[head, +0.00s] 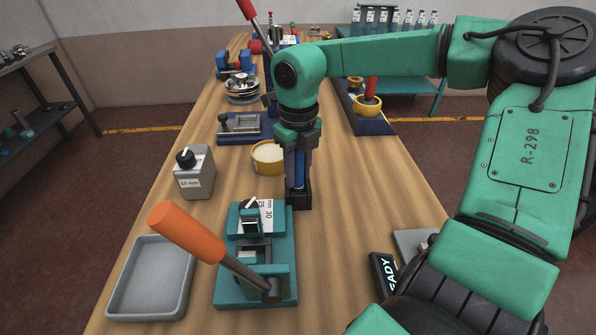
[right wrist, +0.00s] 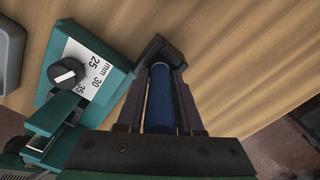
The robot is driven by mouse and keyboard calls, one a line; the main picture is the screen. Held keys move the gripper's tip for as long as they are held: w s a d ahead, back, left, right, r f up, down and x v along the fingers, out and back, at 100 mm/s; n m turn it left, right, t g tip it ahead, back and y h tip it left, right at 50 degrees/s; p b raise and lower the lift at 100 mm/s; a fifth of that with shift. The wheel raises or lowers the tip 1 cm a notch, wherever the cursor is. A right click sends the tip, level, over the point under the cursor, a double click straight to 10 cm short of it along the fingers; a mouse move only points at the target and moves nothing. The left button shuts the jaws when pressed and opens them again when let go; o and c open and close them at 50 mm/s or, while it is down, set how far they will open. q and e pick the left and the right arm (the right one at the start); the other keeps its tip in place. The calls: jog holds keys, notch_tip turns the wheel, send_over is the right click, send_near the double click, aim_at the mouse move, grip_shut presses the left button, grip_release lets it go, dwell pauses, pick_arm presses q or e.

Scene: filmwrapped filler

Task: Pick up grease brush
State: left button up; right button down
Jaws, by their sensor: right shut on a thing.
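My right gripper (head: 298,183) points straight down over the middle of the table, just behind the teal press. It is shut on a blue cylindrical handle, which looks like the grease brush (right wrist: 160,98). The handle stands upright between the two dark fingers. A dark block (head: 298,201) is at the lower end of the fingers, close to the tabletop. Whether the brush sits in that block cannot be told, and its bristles are hidden. A yellow pot (head: 265,160) with pale contents stands just left of the gripper. My left gripper is not in view.
The teal press (head: 225,290) with an orange-handled lever (head: 190,232) stands in front of the gripper. A grey tray (head: 118,300) and a grey knob box (head: 194,181) are left. A black READY sign (head: 381,272) is front right. Bare wood lies right of the gripper.

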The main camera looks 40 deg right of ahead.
notch_tip(320, 180, up, 20)
jog(key=shift+p, duration=0.3)
dwell(1.9)
